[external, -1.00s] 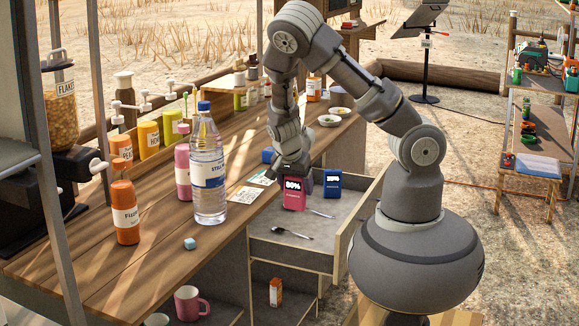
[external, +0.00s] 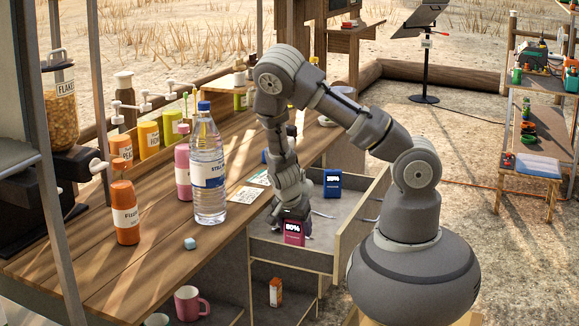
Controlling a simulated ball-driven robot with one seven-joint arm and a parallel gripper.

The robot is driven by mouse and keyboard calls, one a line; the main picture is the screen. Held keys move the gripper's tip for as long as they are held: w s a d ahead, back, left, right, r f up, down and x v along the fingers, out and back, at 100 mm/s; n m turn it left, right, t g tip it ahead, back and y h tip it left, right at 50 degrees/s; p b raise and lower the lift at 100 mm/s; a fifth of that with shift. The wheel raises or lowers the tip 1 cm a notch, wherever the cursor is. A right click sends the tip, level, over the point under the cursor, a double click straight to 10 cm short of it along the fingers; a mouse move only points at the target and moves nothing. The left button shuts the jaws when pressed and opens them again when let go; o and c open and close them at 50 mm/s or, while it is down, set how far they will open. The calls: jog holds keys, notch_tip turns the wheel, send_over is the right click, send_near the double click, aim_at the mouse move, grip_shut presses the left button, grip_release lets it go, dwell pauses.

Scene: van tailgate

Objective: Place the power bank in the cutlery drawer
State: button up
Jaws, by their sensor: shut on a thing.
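The pink power bank (external: 293,234), its dark display reading 80%, is upright in my gripper (external: 291,217). The gripper points down and is shut on its upper part. The power bank is over the near part of the open cutlery drawer (external: 345,246); I cannot tell whether it touches the drawer floor. A blue power bank (external: 332,183) with a display stands upright toward the back of the drawer. Cutlery (external: 322,214) lies on the drawer floor, partly hidden by my gripper and the pink power bank.
A pink mug (external: 190,303) and a small orange-white box (external: 275,292) are below. The drawer's right part is clear.

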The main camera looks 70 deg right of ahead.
jog(key=shift+f, duration=0.1)
jog(key=shift+f, duration=0.1)
jog(key=o, duration=1.2)
jog(key=p+v, duration=0.6)
jog(key=v, duration=0.6)
jog(key=shift+p, duration=0.3)
